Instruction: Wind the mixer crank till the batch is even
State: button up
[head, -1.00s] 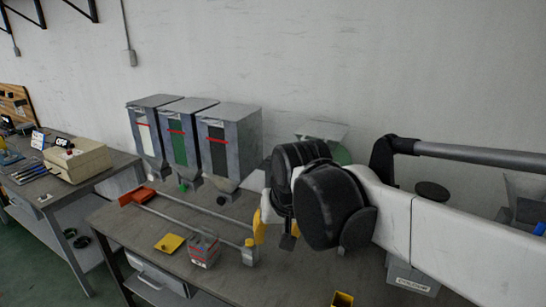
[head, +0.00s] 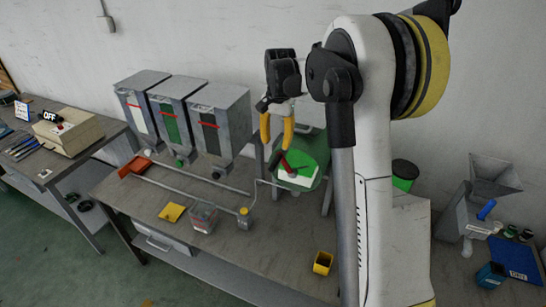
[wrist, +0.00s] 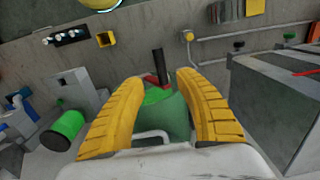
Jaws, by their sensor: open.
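The mixer is a green drum (head: 313,150) on a grey stand, behind the middle of the bench. Its red crank arm (head: 286,163) shows just below my gripper (head: 276,146). In the wrist view the drum (wrist: 172,118) lies beneath my yellow fingers, and the upright black crank handle (wrist: 158,66) shows between and beyond their tips. My gripper is open and empty, pointing down over the mixer. I cannot tell whether a finger touches the crank.
Three grey hoppers (head: 220,108) stand close left of my gripper. A green tub (head: 404,176) and a grey grinder (head: 470,210) are to the right. The front bench middle is clear.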

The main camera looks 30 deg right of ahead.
aim_at(275, 161)
notch_tip(275, 161, down, 9)
jog(key=shift+w+a, duration=0.1)
jog(key=shift+w, duration=0.05)
grip_shut()
